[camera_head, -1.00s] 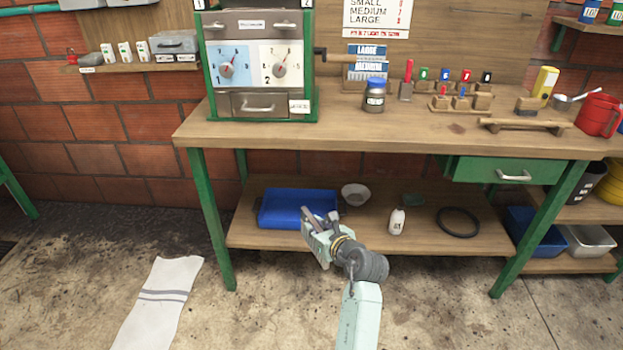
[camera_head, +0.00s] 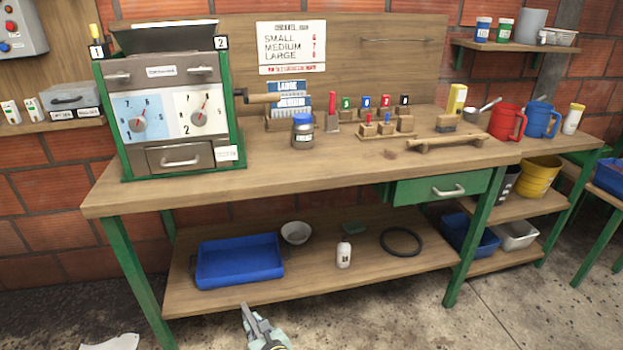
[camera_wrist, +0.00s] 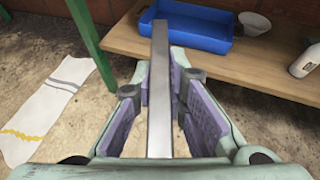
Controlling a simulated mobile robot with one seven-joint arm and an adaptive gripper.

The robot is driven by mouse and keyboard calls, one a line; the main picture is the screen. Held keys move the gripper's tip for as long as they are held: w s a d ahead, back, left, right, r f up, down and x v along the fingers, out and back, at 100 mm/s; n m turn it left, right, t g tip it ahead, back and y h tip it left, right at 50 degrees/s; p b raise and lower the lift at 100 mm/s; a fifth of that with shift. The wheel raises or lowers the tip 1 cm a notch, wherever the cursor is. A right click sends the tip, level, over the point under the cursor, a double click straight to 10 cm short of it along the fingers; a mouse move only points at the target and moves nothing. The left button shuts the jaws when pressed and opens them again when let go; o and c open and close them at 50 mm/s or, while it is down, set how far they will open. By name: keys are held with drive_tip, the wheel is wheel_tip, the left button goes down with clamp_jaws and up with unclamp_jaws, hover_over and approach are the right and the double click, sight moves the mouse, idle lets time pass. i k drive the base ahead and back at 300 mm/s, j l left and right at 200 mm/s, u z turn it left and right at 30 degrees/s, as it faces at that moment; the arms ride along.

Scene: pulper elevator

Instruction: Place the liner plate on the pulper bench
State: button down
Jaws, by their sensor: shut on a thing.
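My gripper (camera_wrist: 162,95) is shut on a long, narrow, flat grey metal piece, which I take to be the liner plate (camera_wrist: 160,75). It points forward from between the purple-padded fingers in the wrist view. In the head view my gripper (camera_head: 252,322) is at the bottom edge, in front of and below the front of the lower shelf, with the liner plate (camera_head: 246,312) barely showing. The pulper bench (camera_head: 330,162) has a wooden top and green legs. On its left stands the green-framed pulper (camera_head: 182,92) with two dials and a drawer.
The lower shelf (camera_head: 380,272) holds a blue tray (camera_head: 240,262), a bowl (camera_head: 296,233), a white bottle (camera_head: 344,254) and a black ring (camera_head: 401,241). A jar (camera_head: 303,132), several coloured pegs and a wooden rest (camera_head: 459,143) stand on the benchtop. Its front middle is clear.

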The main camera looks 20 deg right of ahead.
sight(334, 157)
drive_tip(key=i+j+z, duration=0.25)
drive_tip(key=i+j, duration=0.45)
drive_tip(key=j, duration=0.1)
